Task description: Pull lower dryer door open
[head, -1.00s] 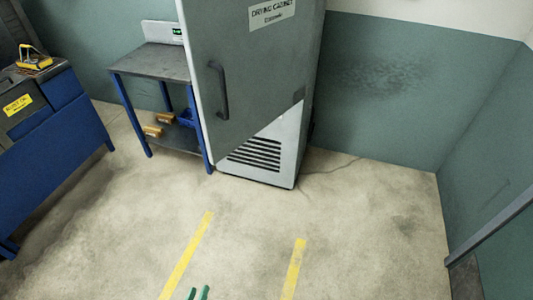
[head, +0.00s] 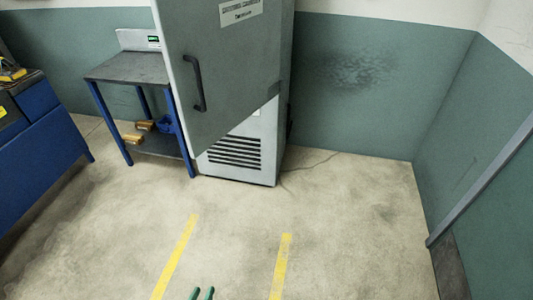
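The drying cabinet (head: 257,150) stands against the back wall, its top cut off by the frame. Its grey door (head: 225,65) carries a dark vertical handle (head: 198,83) near the left edge. Only one door shows. My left gripper (head: 202,294) shows as two green fingertips at the bottom edge, slightly apart and empty, well in front of the cabinet. Nothing touches the handle. My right gripper is out of view.
A blue-legged side table (head: 128,68) stands directly left of the cabinet, with yellowish pieces and a blue bin on its lower shelf. A blue bench (head: 40,140) is at far left. Yellow floor stripes (head: 280,265) cross open floor before the cabinet. A grey rail (head: 480,185) runs at right.

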